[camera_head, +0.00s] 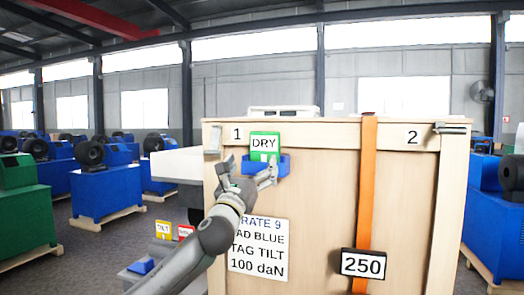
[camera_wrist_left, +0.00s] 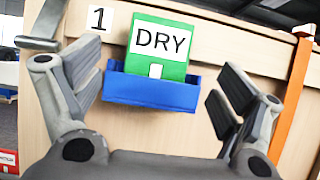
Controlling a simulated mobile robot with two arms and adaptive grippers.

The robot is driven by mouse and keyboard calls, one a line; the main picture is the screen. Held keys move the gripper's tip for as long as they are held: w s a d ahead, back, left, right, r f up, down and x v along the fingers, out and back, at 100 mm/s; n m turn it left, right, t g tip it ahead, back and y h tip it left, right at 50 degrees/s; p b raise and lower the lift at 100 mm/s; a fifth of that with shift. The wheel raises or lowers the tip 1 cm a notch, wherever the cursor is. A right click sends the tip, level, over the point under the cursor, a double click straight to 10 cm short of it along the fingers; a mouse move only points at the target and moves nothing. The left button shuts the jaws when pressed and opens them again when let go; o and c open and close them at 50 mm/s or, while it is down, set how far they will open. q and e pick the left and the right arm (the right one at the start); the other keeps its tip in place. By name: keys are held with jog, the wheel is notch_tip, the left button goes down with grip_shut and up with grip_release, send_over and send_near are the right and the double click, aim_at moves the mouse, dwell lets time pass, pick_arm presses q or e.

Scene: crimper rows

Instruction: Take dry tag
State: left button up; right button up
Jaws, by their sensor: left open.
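The dry tag (camera_head: 264,145) is a green card with a white label reading DRY. It stands in a blue holder (camera_head: 282,165) on the front of a wooden crate (camera_head: 413,215), beside the number 1. In the left wrist view the dry tag (camera_wrist_left: 158,47) sits upright in the blue holder (camera_wrist_left: 150,90), centred between the fingers. My left gripper (camera_head: 248,172) is open in front of the holder, one finger to each side and apart from the tag. It also shows in the left wrist view (camera_wrist_left: 158,88). My right gripper is not in view.
An orange strap (camera_head: 367,190) runs down the crate, with a black-framed 250 sign (camera_head: 363,263) on it. A printed sheet (camera_head: 258,247) is on the crate below the holder. Yellow (camera_head: 163,229) and red (camera_head: 185,232) tags stand at lower left. Blue machines (camera_head: 105,190) fill the hall behind.

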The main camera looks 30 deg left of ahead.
aim_at(264, 143)
pick_arm(q)
jog(key=p+x, duration=0.3)
jog(key=x, duration=0.4)
jog(key=shift+w+r, duration=0.1)
jog(key=shift+r, duration=0.1)
jog(key=shift+p+x, duration=0.75)
jog(key=shift+x, duration=0.5)
jog(key=shift+w+f, duration=0.1)
jog(key=c, duration=1)
notch_tip(264, 143, up, 6)
jog(key=p, duration=0.6)
